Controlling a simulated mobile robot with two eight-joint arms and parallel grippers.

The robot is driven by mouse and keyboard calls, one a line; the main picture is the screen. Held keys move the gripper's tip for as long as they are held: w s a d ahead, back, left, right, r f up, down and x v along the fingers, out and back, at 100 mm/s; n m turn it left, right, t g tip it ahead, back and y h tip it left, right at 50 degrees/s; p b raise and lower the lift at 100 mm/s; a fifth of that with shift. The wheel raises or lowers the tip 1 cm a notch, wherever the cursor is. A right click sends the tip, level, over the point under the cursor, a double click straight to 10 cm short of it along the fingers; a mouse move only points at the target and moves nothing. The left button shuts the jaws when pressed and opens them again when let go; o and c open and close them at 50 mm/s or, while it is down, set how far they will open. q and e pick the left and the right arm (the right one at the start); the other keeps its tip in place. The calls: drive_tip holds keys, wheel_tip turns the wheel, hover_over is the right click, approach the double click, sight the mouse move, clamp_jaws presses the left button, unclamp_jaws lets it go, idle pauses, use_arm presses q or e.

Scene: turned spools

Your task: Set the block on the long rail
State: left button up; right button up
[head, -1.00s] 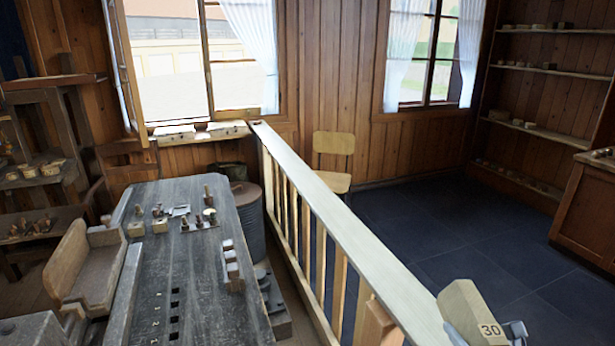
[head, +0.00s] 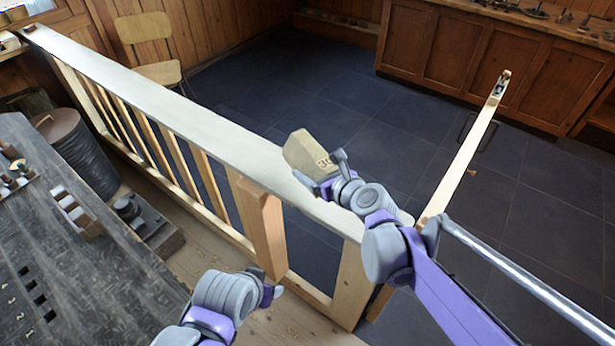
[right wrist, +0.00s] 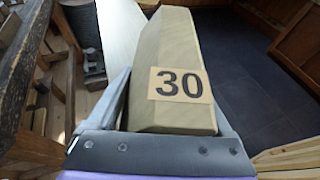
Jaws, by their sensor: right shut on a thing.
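The block (head: 303,152) is pale wood with bevelled edges and the number 30 on its end. My right gripper (head: 334,174) is shut on its near end. The block also fills the middle of the right wrist view (right wrist: 178,62), between the two fingers. The long rail (head: 185,108) is a pale, flat-topped beam on balusters, running from the far left to the near middle. In the head view the block overlaps the rail's right edge near its near end; I cannot tell whether they touch. My left gripper (head: 268,288) is low, left of the railing's end post; its fingers are unclear.
A second, narrower rail (head: 465,160) with a metal latch at its far end stands to the right. A dark workbench (head: 70,270) with small wooden pieces is at left, beside a metal drum (head: 80,150). A chair (head: 150,50) stands behind the railing. Dark tiled floor lies open beyond.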

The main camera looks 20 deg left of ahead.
drive_tip(key=shift+f, duration=2.5)
drive_tip(key=shift+f+b, duration=0.1)
drive_tip(key=shift+b, duration=0.2)
drive_tip(key=o, duration=1.5)
drive_tip(key=shift+s+d+r, duration=0.1)
drive_tip(key=shift+d+r, duration=0.05)
drive_tip(key=shift+r, duration=0.1)
drive_tip(key=v, duration=1.1)
drive_tip(key=shift+s+d+r+p, duration=0.15)
drive_tip(key=shift+s+p, duration=0.05)
drive_tip(key=shift+p, duration=0.15)
